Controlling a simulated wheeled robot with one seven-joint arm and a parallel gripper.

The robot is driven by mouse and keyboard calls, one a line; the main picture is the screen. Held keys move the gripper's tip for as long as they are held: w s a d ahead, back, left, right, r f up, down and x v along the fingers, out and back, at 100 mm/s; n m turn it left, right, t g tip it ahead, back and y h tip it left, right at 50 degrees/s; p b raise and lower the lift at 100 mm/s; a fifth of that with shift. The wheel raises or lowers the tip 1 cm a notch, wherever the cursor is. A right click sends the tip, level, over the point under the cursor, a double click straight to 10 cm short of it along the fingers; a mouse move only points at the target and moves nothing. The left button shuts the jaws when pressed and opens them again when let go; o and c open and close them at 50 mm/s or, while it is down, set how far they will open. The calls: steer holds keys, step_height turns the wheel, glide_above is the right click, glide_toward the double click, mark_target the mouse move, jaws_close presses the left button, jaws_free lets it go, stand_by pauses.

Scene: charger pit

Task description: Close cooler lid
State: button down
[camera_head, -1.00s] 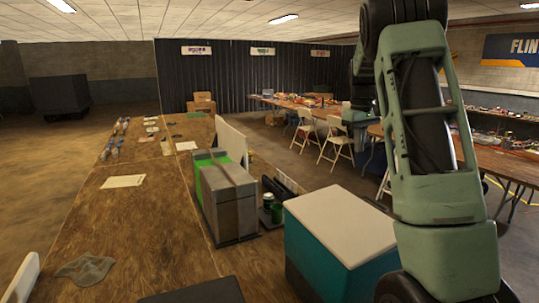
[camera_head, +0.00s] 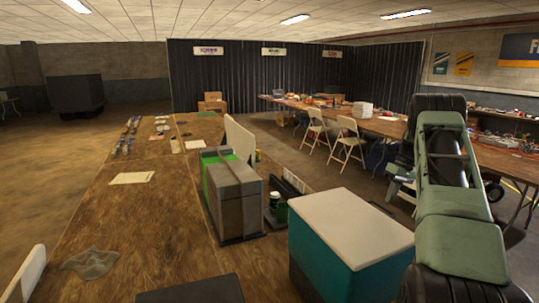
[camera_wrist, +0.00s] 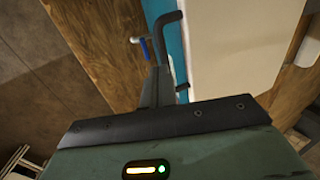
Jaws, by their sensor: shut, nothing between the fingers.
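The cooler (camera_head: 325,262) has a teal body and stands at the right front in the head view. Its off-white lid (camera_head: 350,225) appears to lie flat on top of the body; no gap shows. In the wrist view the lid (camera_wrist: 235,45) is a pale face beside a strip of teal body (camera_wrist: 176,45). My gripper (camera_wrist: 158,85) is shut and empty, its dark fingers near the cooler's edge. Whether they touch it I cannot tell. I cannot make out my gripper in the head view.
A crumpled cloth (camera_head: 90,263) and a paper (camera_head: 132,178) lie on the wooden table (camera_head: 130,225). Folding chairs (camera_head: 350,142) stand behind.

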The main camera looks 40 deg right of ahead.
steer(key=shift+d+f+b, duration=0.15)
steer(key=shift+f+b, duration=0.05)
steer(key=shift+f, duration=0.75)
steer(key=shift+d+f+b, duration=0.1)
steer(key=shift+f+b, duration=0.1)
steer(key=shift+f, duration=0.75)
steer(key=p+v, duration=0.2)
steer(key=v, duration=1.5)
steer(key=shift+r, duration=0.2)
steer(key=shift+d, duration=0.1)
